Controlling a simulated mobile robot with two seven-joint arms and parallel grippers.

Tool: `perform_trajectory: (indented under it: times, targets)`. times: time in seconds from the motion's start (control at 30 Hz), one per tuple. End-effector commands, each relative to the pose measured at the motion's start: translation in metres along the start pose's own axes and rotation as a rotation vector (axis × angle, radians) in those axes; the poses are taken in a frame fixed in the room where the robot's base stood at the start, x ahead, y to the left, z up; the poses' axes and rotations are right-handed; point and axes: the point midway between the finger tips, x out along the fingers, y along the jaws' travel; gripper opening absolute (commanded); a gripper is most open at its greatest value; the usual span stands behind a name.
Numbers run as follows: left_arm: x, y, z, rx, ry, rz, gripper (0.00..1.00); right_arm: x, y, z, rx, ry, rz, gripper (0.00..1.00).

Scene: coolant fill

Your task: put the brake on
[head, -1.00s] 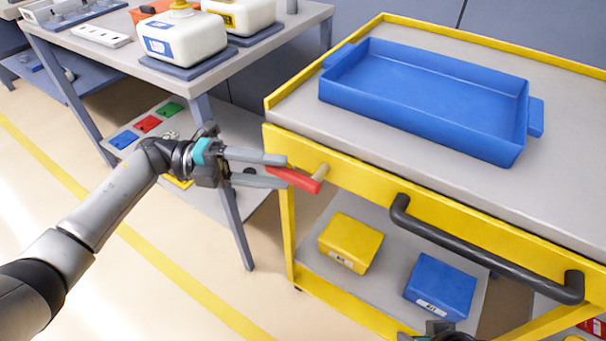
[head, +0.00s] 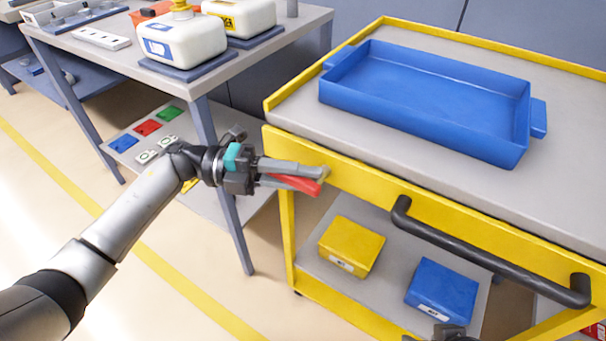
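The red brake lever (head: 308,187) is on the yellow front rail of the cart (head: 365,184), near its left corner. It lies roughly along the rail, its free end to the left. My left gripper (head: 312,177) comes in from the left. Its grey fingers lie close together along the lever, with the red lever between them; it looks shut on it. The upper finger hides part of the lever and its pivot. Only a small dark part of my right gripper (head: 450,332) shows at the bottom edge; its fingers cannot be made out.
A blue tray (head: 430,130) stands on the cart top. A black handle (head: 480,258) juts from the cart's front. Yellow (head: 350,244) and blue (head: 442,288) boxes sit on the lower shelf. A grey table (head: 130,62) with white jugs (head: 182,38) stands left.

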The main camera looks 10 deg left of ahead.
Motion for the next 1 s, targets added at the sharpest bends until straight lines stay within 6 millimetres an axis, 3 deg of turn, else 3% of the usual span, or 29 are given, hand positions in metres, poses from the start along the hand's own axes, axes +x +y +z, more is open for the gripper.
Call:
perform_trajectory:
  times: [0.2, 1.0]
  targets:
    - [-0.0003, 0.0002, 0.0000, 0.000, 0.000, 0.001, 0.00, 0.0001, 0.0000, -0.0001, 0.000, 0.000, 0.000, 0.50]
    - [-0.0005, 0.0005, 0.0000, -0.001, 0.000, 0.001, 0.00, 0.0005, -0.0004, 0.0002, -0.001, 0.000, -0.001, 0.50]
